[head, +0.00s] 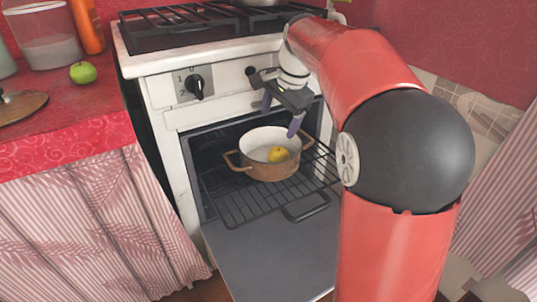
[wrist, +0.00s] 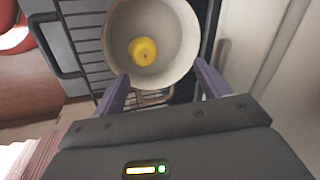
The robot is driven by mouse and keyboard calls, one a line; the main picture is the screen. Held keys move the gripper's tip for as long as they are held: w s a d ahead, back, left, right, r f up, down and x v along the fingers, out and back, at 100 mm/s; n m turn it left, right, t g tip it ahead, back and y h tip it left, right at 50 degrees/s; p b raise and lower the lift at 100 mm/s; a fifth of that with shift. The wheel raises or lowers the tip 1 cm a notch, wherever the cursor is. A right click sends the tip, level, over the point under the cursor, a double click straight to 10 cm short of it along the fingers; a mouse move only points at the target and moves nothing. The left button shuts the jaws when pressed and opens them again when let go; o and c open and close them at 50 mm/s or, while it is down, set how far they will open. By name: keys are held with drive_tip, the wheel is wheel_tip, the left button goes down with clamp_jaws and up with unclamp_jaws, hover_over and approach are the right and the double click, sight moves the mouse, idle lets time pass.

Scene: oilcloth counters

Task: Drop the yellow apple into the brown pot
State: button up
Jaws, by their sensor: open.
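The yellow apple (head: 278,154) lies inside the brown pot (head: 262,170), against the white inner wall in the head view. In the wrist view the apple (wrist: 143,51) rests on the inside of the pot (wrist: 183,65). The pot has two side handles and stands upright on the oven rack. My gripper (head: 281,117) is open and empty above the pot, its two purple fingers spread apart. In the wrist view the fingertips of my gripper (wrist: 161,72) appear near the pot's rim; I cannot tell whether they touch it.
The oven rack (head: 235,205) is pulled out over the lowered oven door (head: 275,255). The stove front with its knob (head: 197,87) is just above. A green apple (head: 83,73), a lid (head: 20,107) and an orange bottle (head: 87,25) are on the left counter.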

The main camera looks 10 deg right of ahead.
drive_tip(key=p+v, duration=0.1)
drive_tip(key=v, duration=0.6)
drive_tip(key=shift+r+p, duration=0.4)
drive_tip(key=s+n+t+p, duration=0.1)
drive_tip(key=s+n+p, duration=0.35)
drive_tip(key=s, duration=1.05)
drive_tip(key=s+a+f+n+t+h, duration=0.1)
drive_tip(key=s+f+n, duration=0.6)
drive_tip(key=s+f, duration=0.2)
drive_tip(key=shift+s+a+t+h, duration=0.2)
drive_tip(key=shift+s+t+h, duration=0.15)
drive_tip(key=shift+s, duration=0.85)
drive_tip(key=shift+r+n, duration=0.1)
drive_tip(key=shift+n, duration=0.15)
